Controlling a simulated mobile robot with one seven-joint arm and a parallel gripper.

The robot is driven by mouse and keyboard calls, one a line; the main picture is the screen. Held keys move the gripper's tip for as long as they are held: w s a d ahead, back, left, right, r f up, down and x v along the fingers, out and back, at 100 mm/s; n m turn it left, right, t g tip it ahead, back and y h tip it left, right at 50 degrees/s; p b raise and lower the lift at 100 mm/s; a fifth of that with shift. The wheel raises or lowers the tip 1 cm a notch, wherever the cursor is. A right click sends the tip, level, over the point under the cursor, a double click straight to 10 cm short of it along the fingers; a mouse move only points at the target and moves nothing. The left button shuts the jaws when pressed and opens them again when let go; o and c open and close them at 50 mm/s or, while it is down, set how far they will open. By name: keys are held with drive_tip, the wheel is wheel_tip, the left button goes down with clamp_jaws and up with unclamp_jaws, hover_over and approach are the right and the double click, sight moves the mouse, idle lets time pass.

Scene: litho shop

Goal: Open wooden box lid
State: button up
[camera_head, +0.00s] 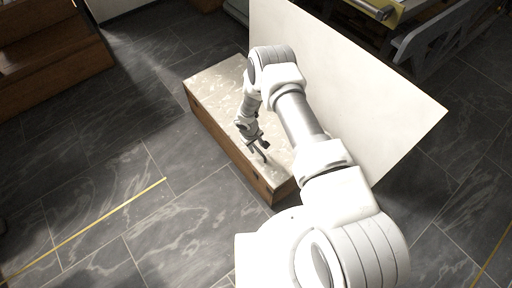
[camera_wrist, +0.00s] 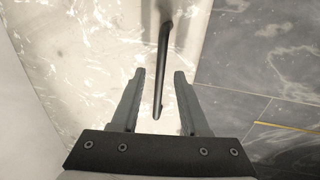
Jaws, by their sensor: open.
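The wooden box (camera_head: 232,146) stands on the floor with brown wooden sides and a pale, marble-patterned top (camera_head: 215,84). That top fills the middle of the wrist view (camera_wrist: 100,45). A dark bar handle (camera_wrist: 164,50) runs along the top near its floor-side edge. My gripper (camera_head: 262,152) is over the near end of the box top. In the wrist view my gripper (camera_wrist: 160,74) is open, with one finger on each side of the handle. I see gaps between the fingers and the bar. The near part of the box is partly hidden by my arm.
A large plain pale panel (camera_head: 345,85) rises along the right side of the box, partly behind my arm. Wooden steps or shelves (camera_head: 50,50) stand at upper left. A grey metal frame (camera_head: 445,40) is at upper right. The dark tiled floor (camera_head: 110,150) left of the box is clear.

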clamp_jaws()
idle(0.3)
idle(1.2)
